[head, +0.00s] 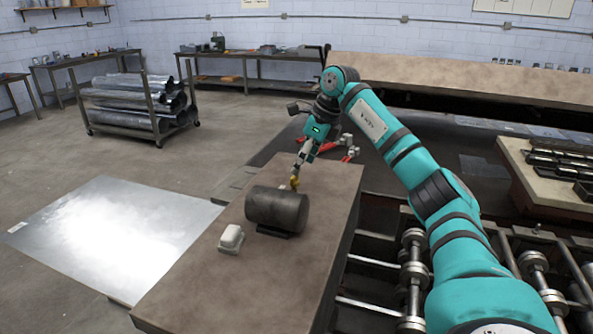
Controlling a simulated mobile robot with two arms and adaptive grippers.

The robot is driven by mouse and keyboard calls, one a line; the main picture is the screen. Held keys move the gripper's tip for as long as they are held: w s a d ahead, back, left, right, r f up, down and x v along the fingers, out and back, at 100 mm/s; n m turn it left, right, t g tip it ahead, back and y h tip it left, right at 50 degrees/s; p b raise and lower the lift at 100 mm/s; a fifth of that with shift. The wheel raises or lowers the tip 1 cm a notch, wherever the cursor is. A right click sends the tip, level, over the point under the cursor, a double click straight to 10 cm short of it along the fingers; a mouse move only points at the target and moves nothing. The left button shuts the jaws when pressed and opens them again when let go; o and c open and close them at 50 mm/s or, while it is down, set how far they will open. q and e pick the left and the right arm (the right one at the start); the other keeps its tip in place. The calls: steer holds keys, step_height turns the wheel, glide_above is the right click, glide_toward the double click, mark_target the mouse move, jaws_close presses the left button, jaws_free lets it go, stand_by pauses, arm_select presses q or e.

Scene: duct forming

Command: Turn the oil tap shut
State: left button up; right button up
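A dark grey cylindrical drum (276,209) lies on its side on a low stand on the brown table. A small yellow tap (294,183) shows just behind its upper right edge. My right arm comes in from the right, and its gripper (298,168) points down with its fingertips at the tap. The fingers are small in this view. I cannot tell whether they are closed on the tap or only touching it. My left gripper is not in view. The drum hides the lower part of the tap.
A small white block (231,238) sits on the table (215,285) in front of the drum. Red parts (350,154) lie beyond the table's far end. A shiny metal sheet (110,235) is at left; a roller rack (412,270) is at right. The table's front is clear.

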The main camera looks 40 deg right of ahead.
mark_target(297, 181)
steer(key=x, duration=0.3)
steer(key=shift+a+f+p, duration=0.1)
steer(key=shift+a+p, duration=0.15)
steer(key=shift+p, duration=0.1)
steer(key=shift+w+f, duration=0.15)
steer(key=shift+f, duration=0.2)
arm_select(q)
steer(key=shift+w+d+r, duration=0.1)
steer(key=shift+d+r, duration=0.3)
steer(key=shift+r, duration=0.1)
arm_select(e)
steer(key=shift+c, duration=0.2)
steer(key=c, duration=1.1)
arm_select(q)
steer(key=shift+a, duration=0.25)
